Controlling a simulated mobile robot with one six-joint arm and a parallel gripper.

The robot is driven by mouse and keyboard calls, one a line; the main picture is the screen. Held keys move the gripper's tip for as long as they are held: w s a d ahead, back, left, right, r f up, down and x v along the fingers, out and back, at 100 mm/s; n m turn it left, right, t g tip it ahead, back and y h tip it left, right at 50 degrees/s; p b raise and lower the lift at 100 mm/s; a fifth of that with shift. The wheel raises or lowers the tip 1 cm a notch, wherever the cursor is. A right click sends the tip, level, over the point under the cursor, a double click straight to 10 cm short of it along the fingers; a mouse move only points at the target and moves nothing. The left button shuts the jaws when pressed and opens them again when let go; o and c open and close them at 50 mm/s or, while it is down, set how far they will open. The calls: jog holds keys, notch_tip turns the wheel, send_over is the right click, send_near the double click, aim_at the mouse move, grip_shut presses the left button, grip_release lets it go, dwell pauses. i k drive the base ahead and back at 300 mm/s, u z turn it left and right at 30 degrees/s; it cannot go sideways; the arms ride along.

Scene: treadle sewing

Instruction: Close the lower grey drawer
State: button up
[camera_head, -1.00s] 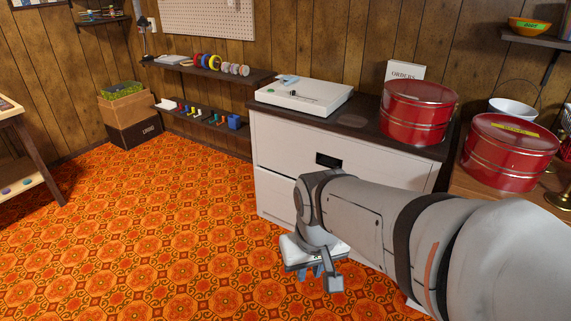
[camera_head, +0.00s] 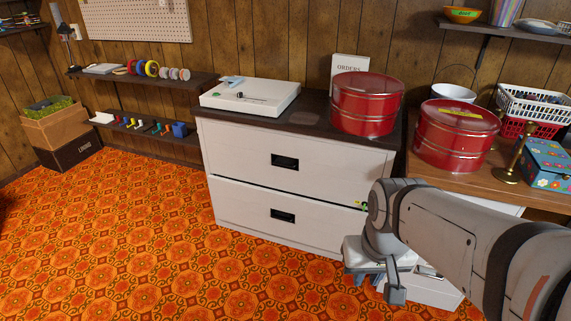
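A pale grey cabinet has two drawers with dark recessed handles. The lower drawer (camera_head: 245,207) sits below the upper drawer (camera_head: 240,150). Small yellow-green bits show at the lower drawer's top right edge, so a narrow gap seems to be there; how far it stands out is hard to tell. My gripper (camera_head: 378,284) points down in front of the cabinet's lower right corner, right of the lower drawer's handle. Its fingers look apart with nothing between them. My arm hides the right end of the lower drawer.
A pale drawer-like box (camera_head: 432,290) stands low behind and right of my gripper, partly hidden. Red tins (camera_head: 367,104) stand on the cabinet and on the wooden desk (camera_head: 440,178) at right. The patterned floor (camera_head: 150,240) is clear in front and left.

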aim_at(323, 224)
jog(key=u, duration=0.05)
jog(key=i, duration=1)
jog(key=z, duration=0.05)
